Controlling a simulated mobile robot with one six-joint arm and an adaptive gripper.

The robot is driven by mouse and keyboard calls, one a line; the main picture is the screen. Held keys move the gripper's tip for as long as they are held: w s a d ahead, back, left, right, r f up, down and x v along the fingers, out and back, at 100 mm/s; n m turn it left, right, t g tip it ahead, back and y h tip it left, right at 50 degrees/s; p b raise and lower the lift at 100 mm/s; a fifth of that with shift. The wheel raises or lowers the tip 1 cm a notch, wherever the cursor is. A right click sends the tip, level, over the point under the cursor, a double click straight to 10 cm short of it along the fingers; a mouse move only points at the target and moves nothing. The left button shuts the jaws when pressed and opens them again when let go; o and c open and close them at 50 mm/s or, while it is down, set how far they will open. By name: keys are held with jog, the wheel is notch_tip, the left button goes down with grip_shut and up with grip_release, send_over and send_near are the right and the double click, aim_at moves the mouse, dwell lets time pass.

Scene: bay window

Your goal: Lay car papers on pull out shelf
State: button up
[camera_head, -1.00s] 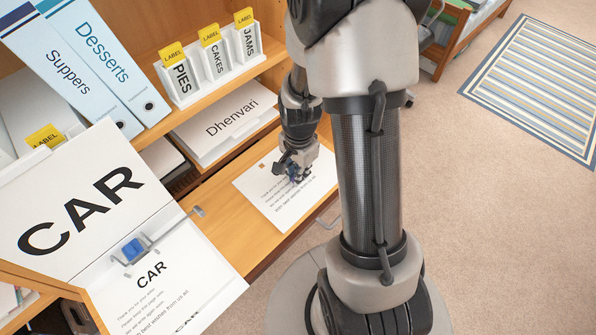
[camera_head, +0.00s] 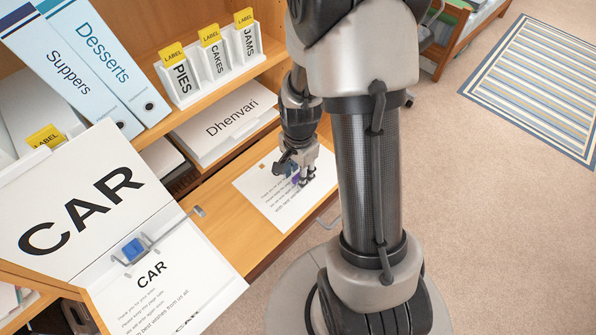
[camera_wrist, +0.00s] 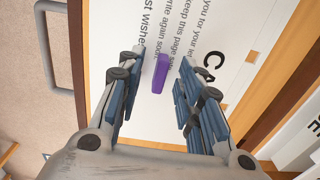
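A white sheet of car papers (camera_head: 262,187) lies flat on the wooden pull-out shelf (camera_head: 222,205) in the head view. The wrist view shows this sheet (camera_wrist: 222,25) with "CA" and lines of text. A small purple piece (camera_wrist: 160,74) stands on the sheet; whether it is attached I cannot tell. My gripper (camera_head: 303,180) is just over the sheet. In the wrist view my gripper (camera_wrist: 162,58) is open, its fingers apart on either side of the purple piece, with gaps visible. The right finger hides part of the heading.
An open CAR file (camera_head: 75,215) with a blue clip (camera_head: 132,250) and another CAR sheet (camera_head: 160,300) is at left. A Dhenvari stack (camera_head: 225,125) sits in a compartment behind the shelf. A metal handle (camera_wrist: 62,45) is at the shelf's front.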

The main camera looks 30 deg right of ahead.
aim_at(298, 175)
jog(key=shift+r+p, duration=2.7)
jog(key=shift+r, duration=0.7)
jog(key=a+r+n+t, duration=0.1)
jog(key=a+r+n, duration=0.25)
jog(key=r, duration=0.65)
jog(key=s+a+r+n+t, duration=0.1)
jog(key=s+a+r+n, duration=0.2)
jog(key=s+r+n, duration=0.3)
jog(key=s+a+r+n+t+b, duration=0.1)
jog(key=s+a+r+n+t, duration=0.1)
jog(key=s+a+r+n, duration=0.2)
jog(key=s+r+n, duration=0.1)
jog(key=s+r, duration=0.2)
jog(key=r, duration=0.1)
jog(key=shift+s+n, duration=0.25)
jog(key=shift+n, duration=0.1)
